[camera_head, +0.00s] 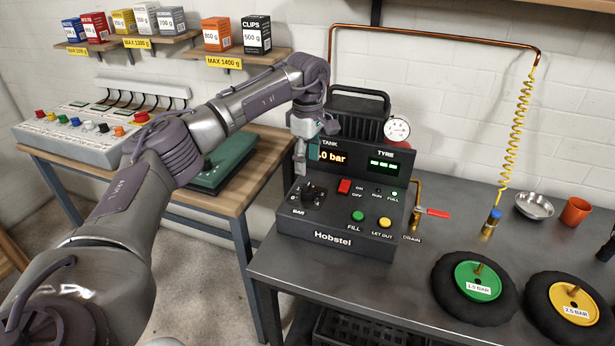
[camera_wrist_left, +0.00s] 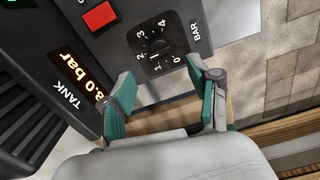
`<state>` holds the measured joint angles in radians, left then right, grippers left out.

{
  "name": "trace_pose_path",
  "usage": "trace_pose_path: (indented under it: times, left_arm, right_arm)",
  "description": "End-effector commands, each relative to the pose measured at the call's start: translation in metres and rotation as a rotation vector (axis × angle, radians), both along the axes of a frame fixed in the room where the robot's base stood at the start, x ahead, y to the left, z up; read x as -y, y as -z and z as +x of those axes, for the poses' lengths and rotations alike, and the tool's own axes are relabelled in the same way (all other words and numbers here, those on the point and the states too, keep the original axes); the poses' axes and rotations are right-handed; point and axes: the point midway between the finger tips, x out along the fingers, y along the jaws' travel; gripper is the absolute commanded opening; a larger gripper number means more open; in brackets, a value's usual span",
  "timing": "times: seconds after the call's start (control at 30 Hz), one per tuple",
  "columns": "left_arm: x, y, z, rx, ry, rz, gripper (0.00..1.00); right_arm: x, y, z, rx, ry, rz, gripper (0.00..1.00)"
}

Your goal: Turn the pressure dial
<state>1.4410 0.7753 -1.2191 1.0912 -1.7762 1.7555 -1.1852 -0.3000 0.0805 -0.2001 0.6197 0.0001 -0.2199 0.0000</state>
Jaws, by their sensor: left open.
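The pressure dial (camera_head: 309,191) is a small black knob on the left of the compressor's sloped black front panel (camera_head: 335,237), marked BAR. In the left wrist view the dial (camera_wrist_left: 158,46) sits among numbers from 0 up to 4; its exact setting is hard to read. My left gripper (camera_head: 303,168) hangs above the dial, near the tank display. In the left wrist view its green-padded fingers (camera_wrist_left: 162,82) are spread apart and empty, with the dial ahead of the gap and not between the pads. The tank display (camera_wrist_left: 82,77) reads 8.0 bar. My right gripper is not seen.
A red switch (camera_head: 344,186), green FILL button (camera_head: 358,216) and yellow LET OUT button (camera_head: 384,222) sit near the dial. A red-handled drain valve (camera_head: 434,212) projects right. Two tyres (camera_head: 446,296) lie on the grey bench (camera_head: 300,283). A wooden bench (camera_head: 232,197) stands left.

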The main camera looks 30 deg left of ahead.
Motion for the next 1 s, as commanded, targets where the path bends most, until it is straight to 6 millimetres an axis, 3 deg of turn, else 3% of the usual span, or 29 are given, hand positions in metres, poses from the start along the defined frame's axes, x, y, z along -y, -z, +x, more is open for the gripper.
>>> trace_pose_path:
  times: [0.1, 0.3, 1.0]
  left_arm:
    - [0.0, -0.02, 0.001, 0.002, 0.0, -0.001, 0.61]
    - [0.0, -0.033, 0.0, 0.0, 0.0, 0.0, 0.61]
    - [0.0, -0.034, 0.0, -0.001, 0.0, 0.0, 0.61]
  right_arm:
    - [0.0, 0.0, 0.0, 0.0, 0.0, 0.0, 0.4]
    - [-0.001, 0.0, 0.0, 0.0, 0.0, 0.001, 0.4]
    - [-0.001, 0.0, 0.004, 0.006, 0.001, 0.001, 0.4]
